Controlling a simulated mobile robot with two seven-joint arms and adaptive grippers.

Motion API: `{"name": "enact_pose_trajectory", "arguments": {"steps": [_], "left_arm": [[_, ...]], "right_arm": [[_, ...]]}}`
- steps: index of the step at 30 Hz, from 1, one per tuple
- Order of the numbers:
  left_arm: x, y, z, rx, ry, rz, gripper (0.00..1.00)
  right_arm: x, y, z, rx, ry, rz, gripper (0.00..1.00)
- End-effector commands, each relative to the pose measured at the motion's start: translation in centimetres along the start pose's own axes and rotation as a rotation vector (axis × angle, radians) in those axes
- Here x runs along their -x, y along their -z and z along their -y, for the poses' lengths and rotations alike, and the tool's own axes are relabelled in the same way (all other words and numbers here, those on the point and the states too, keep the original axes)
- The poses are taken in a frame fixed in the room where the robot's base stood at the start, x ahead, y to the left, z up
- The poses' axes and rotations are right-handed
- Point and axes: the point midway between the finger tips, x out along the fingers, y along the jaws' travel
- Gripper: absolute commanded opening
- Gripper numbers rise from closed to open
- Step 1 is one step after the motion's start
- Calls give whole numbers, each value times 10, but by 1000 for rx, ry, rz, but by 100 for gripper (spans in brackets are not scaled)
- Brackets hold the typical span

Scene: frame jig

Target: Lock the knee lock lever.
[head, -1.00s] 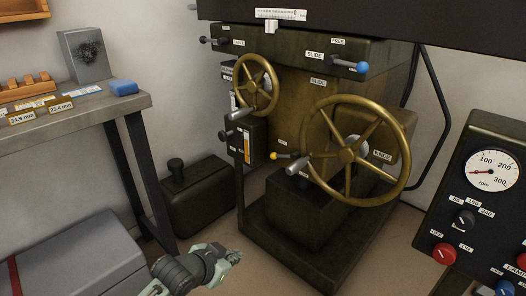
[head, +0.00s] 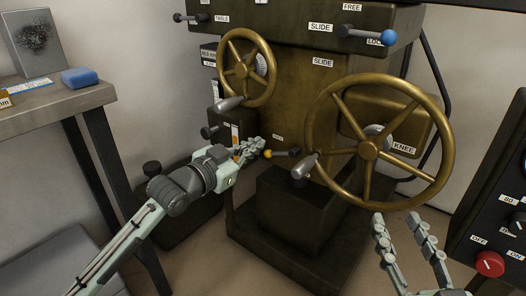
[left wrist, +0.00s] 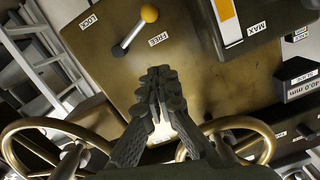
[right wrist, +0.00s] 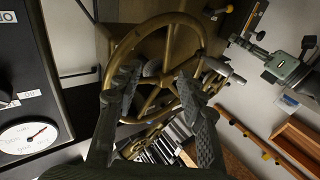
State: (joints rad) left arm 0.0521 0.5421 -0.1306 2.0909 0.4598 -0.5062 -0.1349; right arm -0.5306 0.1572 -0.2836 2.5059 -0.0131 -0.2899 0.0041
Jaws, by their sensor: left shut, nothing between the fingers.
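My right gripper (head: 396,220) is open and empty below the handwheel.
The smaller handwheel (head: 246,68) is above my left gripper. The handwheel's grey crank handle (head: 303,165) sits close right of the lever. A blue-knobbed slide lever (head: 387,38) is higher up. A control panel (head: 505,200) stands at the right.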

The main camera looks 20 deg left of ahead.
Motion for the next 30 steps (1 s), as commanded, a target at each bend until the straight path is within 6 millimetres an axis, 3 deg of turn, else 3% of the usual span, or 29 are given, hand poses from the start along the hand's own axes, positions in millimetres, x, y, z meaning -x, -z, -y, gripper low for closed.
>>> {"name": "enact_pose_trajectory", "arguments": {"steps": [6, 15, 30], "left_arm": [[-48, 0, 0, 2, 1, -3, 0], [-53, -36, 0, 0, 0, 3, 0], [-54, -40, 0, 2, 1, 2, 0]], "right_arm": [[1, 21, 9, -20, 17, -108, 40], [8, 56, 17, -45, 32, -296, 40], [9, 62, 17, -46, 32, -322, 40]]}}
